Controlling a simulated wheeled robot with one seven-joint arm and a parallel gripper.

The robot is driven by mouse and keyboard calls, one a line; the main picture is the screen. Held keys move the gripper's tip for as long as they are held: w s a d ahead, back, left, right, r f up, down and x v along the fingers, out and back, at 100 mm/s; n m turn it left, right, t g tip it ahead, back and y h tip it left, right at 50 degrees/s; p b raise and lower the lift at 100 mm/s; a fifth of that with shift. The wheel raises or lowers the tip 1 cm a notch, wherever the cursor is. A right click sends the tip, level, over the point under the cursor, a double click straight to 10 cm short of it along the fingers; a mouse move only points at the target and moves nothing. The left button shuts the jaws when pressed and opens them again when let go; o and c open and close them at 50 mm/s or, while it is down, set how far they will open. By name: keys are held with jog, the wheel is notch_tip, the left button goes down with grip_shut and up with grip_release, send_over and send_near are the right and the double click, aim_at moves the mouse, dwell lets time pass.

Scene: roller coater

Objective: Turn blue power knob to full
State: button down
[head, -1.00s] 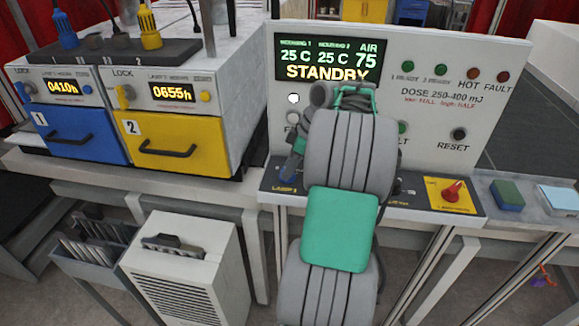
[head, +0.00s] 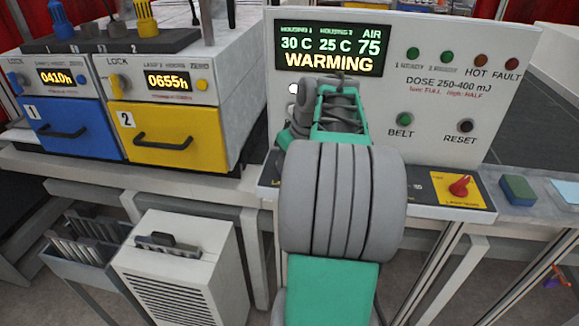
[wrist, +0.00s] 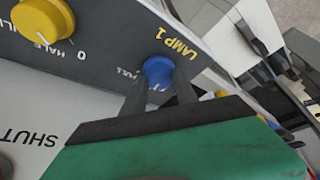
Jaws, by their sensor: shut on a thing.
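The blue power knob (wrist: 158,72) sits on the dark sloped control strip (wrist: 110,52), by the label LAMP 1, in the wrist view. My gripper (wrist: 160,88) has its two dark fingers on either side of the knob and is shut on it. The word FULL shows just left of the knob; its pointer is too hidden to read. In the head view, my arm hides the knob and the fingertips. The display (head: 330,50) reads WARMING, with 30 C for housing 1, 25 C for housing 2 and air 75.
A yellow knob (wrist: 42,22) with HALF and 0 marks is on the same strip. A green BELT button (head: 404,119) and a black RESET button (head: 465,126) are above. Blue (head: 70,128) and yellow (head: 165,135) drawers stand left.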

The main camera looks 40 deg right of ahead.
jog(key=m+h+b, duration=0.1)
jog(key=m, duration=0.1)
jog(key=m+h+b, duration=0.1)
jog(key=m, duration=0.2)
jog(key=shift+w+a+m+g+b, duration=0.15)
jog(key=shift+a+m+g+b, duration=0.05)
jog(key=shift+m+g+b, duration=0.1)
jog(key=shift+m+g+h, duration=0.6)
jog(key=shift+m, duration=1.4)
jog(key=c, duration=0.9)
grip_release()
jog(key=shift+c, duration=0.2)
jog(key=v, duration=0.8)
